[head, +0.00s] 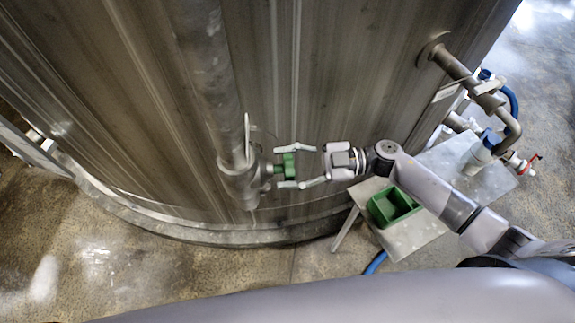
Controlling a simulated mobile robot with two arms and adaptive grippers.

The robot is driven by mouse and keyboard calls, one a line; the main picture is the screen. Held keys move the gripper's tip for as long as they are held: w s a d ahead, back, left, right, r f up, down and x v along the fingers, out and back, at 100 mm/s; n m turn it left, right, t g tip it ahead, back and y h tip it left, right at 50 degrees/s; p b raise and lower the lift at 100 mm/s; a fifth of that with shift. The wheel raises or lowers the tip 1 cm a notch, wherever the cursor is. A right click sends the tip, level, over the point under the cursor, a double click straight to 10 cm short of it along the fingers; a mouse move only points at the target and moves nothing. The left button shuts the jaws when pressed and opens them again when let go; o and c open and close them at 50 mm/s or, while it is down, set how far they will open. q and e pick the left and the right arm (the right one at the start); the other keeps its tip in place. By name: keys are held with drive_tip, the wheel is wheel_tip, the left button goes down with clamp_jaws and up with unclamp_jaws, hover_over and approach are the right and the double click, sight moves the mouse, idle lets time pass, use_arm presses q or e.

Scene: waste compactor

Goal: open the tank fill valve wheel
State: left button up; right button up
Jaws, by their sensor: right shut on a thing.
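The tank fill valve wheel (289,167) is green and sits on a short stem at the right side of the valve body (238,180). The valve body is on a vertical pipe (213,80) in front of the large metal tank (340,70). My right gripper (282,167) reaches in from the right, with one finger above and one below the wheel. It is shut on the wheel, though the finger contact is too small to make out. My left gripper is not in view.
At the right, a small metal table (405,237) holds a green bin (392,206) and a white container with a blue lid (480,155). Pipes with a red-handled valve (530,163) stand beyond. A blue hose (376,263) lies below. The floor at lower left is clear.

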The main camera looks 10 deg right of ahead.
idle(0.3)
drive_tip(key=o, duration=1.2)
drive_tip(key=d, duration=1.2)
drive_tip(key=shift+s, duration=0.3)
